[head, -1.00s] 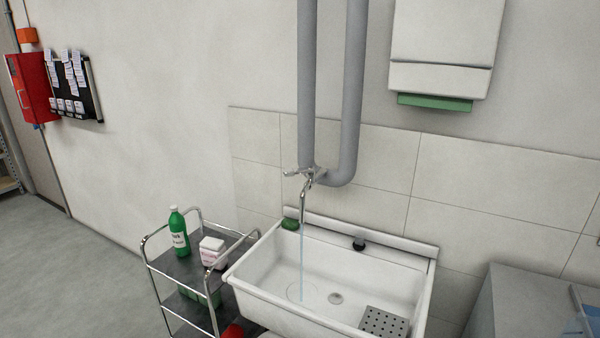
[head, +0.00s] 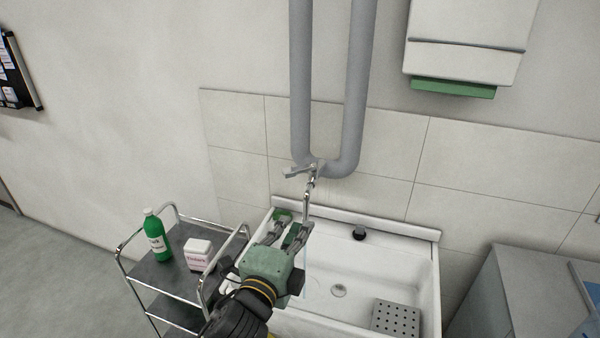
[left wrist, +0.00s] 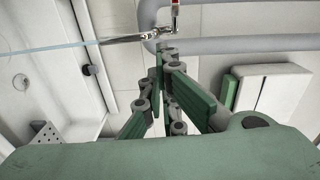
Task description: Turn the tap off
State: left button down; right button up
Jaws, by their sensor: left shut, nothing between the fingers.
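The metal tap (head: 309,190) sits on the tiled wall below the grey pipes, with its lever (head: 298,171) pointing left. A thin stream of water (head: 306,268) falls from its spout into the white sink (head: 425,270). My left gripper (head: 290,226) is over the sink's left rear part, below the lever and beside the spout. It is shut and empty. In the left wrist view the tap (left wrist: 130,38) and the water stream (left wrist: 55,48) lie beyond the fingers (left wrist: 165,62); contact cannot be told. My right gripper is not in view.
Left of the sink stands a metal trolley (head: 165,278) with a green bottle (head: 155,235) and a white box (head: 198,253). Grey pipes (head: 301,90) rise behind the tap. A towel dispenser (head: 465,45) hangs at upper right; a grey cabinet (head: 500,300) stands right of the sink.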

pick_arm(q)
notch_tip(320, 180, up, 2)
jog(key=p, duration=0.4)
send_near(300, 170)
jog(key=shift+w+d+f, duration=0.75)
jog(key=shift+w+d, duration=1.4)
jog(key=shift+w, duration=0.05)
jog(key=shift+m, duration=0.3)
jog(key=shift+h, duration=0.3)
